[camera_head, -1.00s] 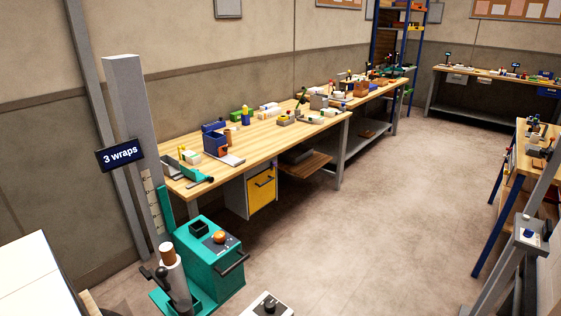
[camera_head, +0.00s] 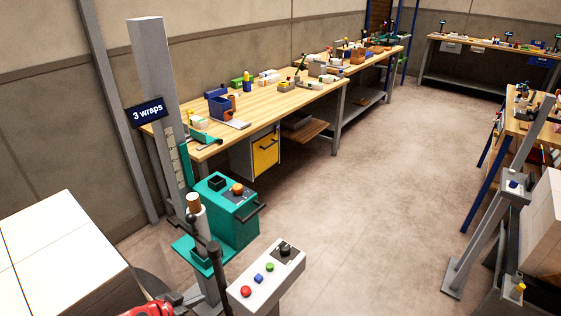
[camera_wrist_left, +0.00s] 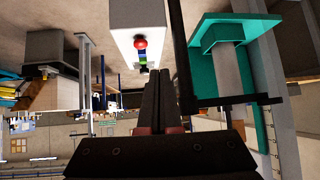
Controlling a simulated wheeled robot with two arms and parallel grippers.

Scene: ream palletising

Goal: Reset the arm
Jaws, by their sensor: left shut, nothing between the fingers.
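My left gripper (camera_head: 178,299) shows at the bottom edge of the head view, a dark shape beside a red part of my arm. In the left wrist view its two dark fingers (camera_wrist_left: 168,85) lie together, shut with nothing between them. A white control box (camera_head: 267,277) with red, blue and green buttons is to its right; it also shows in the left wrist view (camera_wrist_left: 139,22) near the fingertips. My right gripper is not in view.
A stack of white reams (camera_head: 60,255) is at the lower left, close to my left arm. Wooden workbenches (camera_head: 285,98) with small items line the wall. Another bench and a grey stand (camera_head: 490,205) are at the right. The middle floor is clear.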

